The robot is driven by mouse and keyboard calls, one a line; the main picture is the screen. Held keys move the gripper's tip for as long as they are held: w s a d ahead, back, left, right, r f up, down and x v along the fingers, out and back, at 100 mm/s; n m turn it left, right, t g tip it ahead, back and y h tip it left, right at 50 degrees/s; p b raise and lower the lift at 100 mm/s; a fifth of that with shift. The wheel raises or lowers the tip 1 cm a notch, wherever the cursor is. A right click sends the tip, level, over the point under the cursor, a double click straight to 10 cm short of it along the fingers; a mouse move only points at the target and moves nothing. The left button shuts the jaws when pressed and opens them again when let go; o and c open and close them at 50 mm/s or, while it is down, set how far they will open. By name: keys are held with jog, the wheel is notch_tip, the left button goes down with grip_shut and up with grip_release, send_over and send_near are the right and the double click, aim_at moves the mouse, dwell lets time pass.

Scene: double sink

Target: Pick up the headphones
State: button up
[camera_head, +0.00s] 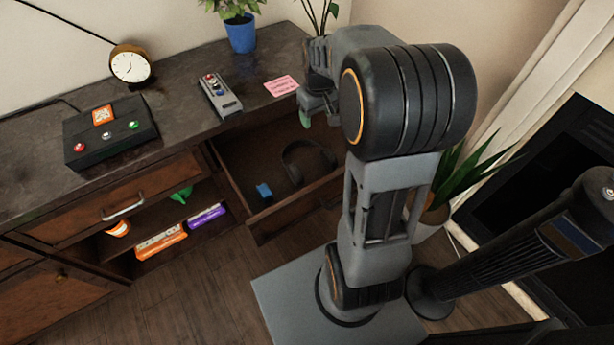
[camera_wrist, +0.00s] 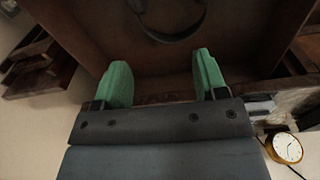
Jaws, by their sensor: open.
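The black headphones (camera_head: 308,160) lie in an open wooden drawer (camera_head: 253,216), towards its right side, with the band curving up. In the wrist view part of the dark band (camera_wrist: 168,30) shows at the top, beyond my fingertips; the rest is cut off by the frame edge. My gripper (camera_head: 308,112) is above the back of the drawer, partly hidden by my arm. In the wrist view my gripper (camera_wrist: 163,75) has its two green fingers wide apart, with nothing between them. It is apart from the headphones.
A small blue object (camera_head: 264,191) lies in the drawer left of the headphones. On the counter are a remote-like device (camera_head: 220,97), a pink note (camera_head: 281,86), a clock (camera_head: 131,65), a button box (camera_head: 110,132) and a plant in a blue pot (camera_head: 241,34). A shelf below holds several small items.

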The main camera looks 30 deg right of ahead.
jog(key=b, duration=0.3)
send_over(326, 153)
jog(key=w+d, duration=0.1)
notch_tip(326, 153, down, 8)
jog(key=shift+g, duration=0.4)
jog(key=f, duration=0.2)
jog(key=f+b, duration=0.1)
jog(key=f, duration=0.4)
jog(key=shift+w+d+f+b, duration=0.2)
jog(key=shift+w+f+b, duration=0.1)
jog(key=shift+f+b, duration=0.05)
jog(key=shift+w+a+f+b, duration=0.1)
jog(key=shift+f+b, duration=0.4)
jog(key=shift+f, duration=1)
jog(key=shift+a+f+b, duration=0.1)
jog(key=shift+f+b, duration=0.4)
jog(key=shift+f, duration=0.95)
jog(key=shift+r, duration=0.1)
jog(key=c, duration=1.1)
